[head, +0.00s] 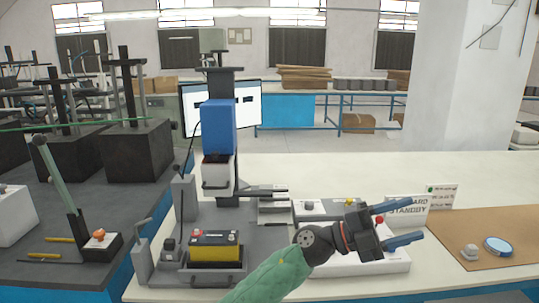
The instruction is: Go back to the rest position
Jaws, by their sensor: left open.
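My left gripper (415,219) is at the right of centre, on an arm in a green sleeve that rises from the bottom edge. Its two blue fingers point right and stand apart, with nothing between them. It shows in front of a white unit (370,264) with a red button; I cannot tell how far above it. A yellow and black battery (215,251) sits in the tray of a grey test station (268,240), left of the gripper and apart from it. My right gripper is not in view.
A small sign (407,211) stands just behind the fingers. A brown mat (485,230) with a blue-rimmed round thing (498,246) lies at right. The station's column with a blue block (218,127) rises left.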

